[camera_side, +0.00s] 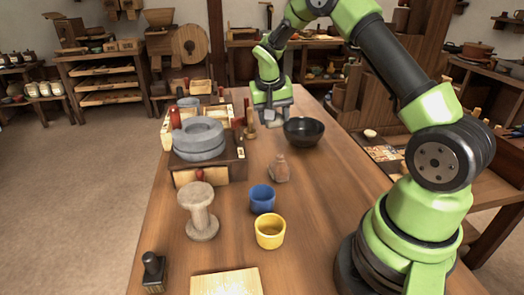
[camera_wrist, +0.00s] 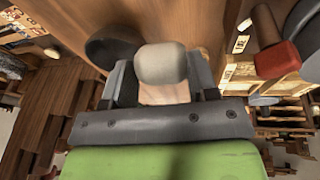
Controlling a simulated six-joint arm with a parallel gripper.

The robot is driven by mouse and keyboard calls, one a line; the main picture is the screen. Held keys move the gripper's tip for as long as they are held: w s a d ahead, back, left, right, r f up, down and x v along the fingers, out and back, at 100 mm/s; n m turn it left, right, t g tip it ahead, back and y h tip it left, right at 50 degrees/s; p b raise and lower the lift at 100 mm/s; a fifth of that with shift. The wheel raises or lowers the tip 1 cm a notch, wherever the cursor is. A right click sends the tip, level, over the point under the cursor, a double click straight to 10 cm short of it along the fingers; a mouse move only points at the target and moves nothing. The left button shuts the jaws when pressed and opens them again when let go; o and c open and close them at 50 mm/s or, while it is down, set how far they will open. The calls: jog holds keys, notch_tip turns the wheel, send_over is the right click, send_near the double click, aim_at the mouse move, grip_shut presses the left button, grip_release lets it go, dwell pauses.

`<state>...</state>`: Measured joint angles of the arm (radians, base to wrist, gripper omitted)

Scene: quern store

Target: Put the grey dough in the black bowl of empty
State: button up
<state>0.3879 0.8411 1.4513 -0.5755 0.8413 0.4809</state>
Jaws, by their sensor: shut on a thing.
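The grey dough (camera_wrist: 160,63) is a pale grey, rounded lump between the fingers of my gripper (camera_wrist: 161,82) in the wrist view. My gripper is shut on it. In the side view my gripper (camera_side: 271,112) points down at the far part of the table, left of the black bowl; I cannot make out the dough there. The black bowl (camera_side: 303,131) stands upright on the table, its visible inside dark and empty. In the wrist view the bowl (camera_wrist: 106,47) is to the left of the dough, partly hidden by the left finger.
A stone quern (camera_side: 198,138) on a wooden box stands left of my gripper. A clay jar (camera_side: 279,168), blue cup (camera_side: 262,198), yellow cup (camera_side: 270,231) and wooden spool (camera_side: 200,211) stand nearer the front. The tabletop right of the cups is clear.

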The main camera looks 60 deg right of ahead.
jog(key=shift+m, duration=0.3)
jog(key=x, duration=0.5)
jog(key=shift+s+f, duration=0.25)
jog(key=shift+f, duration=2.8)
jog(key=o, duration=1.2)
jog(key=shift+f, duration=0.1)
